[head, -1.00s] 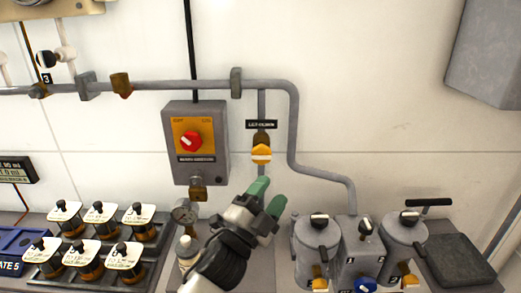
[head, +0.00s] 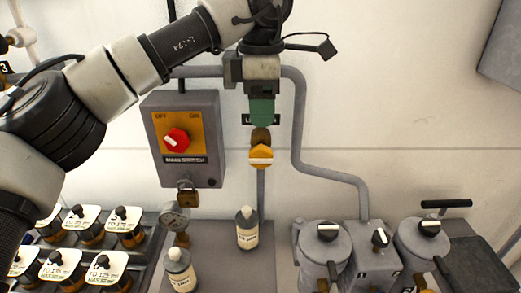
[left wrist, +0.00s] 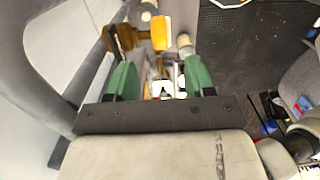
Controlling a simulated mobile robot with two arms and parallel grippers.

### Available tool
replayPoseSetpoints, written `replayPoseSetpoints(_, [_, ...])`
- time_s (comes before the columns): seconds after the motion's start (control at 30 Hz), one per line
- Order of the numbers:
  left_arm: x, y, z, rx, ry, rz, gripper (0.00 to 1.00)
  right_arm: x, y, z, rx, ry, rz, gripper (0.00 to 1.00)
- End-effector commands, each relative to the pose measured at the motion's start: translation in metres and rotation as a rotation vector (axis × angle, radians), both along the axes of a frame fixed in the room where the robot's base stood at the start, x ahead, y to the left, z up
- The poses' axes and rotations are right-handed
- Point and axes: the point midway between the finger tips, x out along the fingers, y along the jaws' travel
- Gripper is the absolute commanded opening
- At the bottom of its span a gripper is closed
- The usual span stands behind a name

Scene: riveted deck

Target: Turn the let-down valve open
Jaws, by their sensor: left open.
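The let-down valve (head: 261,156) is a yellow knob with a white bar across its face, on a brass body on a vertical grey pipe. The white bar lies level, across the pipe. My left gripper (head: 262,124) has green fingers and points down just above the valve, partly covering its black label. In the left wrist view the green fingers (left wrist: 160,78) are spread apart with a gap between them. The yellow valve (left wrist: 160,33) shows beyond the fingertips, not between them. My right gripper is in neither view.
A grey switch box (head: 207,105) with a red knob hangs left of the valve. A bent grey pipe (head: 299,120) runs close on its right. Below stand a bottle (head: 247,230), a gauge (head: 175,219) and grey canisters (head: 322,250).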

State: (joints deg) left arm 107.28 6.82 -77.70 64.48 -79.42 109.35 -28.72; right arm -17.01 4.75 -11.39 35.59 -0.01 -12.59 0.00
Motion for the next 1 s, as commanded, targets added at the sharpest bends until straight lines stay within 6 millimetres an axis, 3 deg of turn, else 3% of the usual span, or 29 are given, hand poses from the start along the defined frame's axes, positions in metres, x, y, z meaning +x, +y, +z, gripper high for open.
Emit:
replayPoseSetpoints(0.17, [0.000, 0.004, -0.015, 0.021, -0.002, 0.005, 0.53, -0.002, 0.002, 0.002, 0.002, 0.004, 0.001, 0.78])
replayPoseSetpoints(0.6, [0.000, 0.003, -0.090, 0.015, -0.002, 0.004, 0.53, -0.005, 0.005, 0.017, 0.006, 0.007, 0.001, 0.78])
replayPoseSetpoints(0.8, [0.000, 0.003, -0.104, 0.014, -0.002, 0.004, 0.53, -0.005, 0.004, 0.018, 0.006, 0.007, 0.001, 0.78])
replayPoseSetpoints(1.0, [0.000, 0.003, -0.105, 0.014, -0.003, 0.004, 0.53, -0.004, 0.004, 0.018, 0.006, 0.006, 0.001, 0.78])
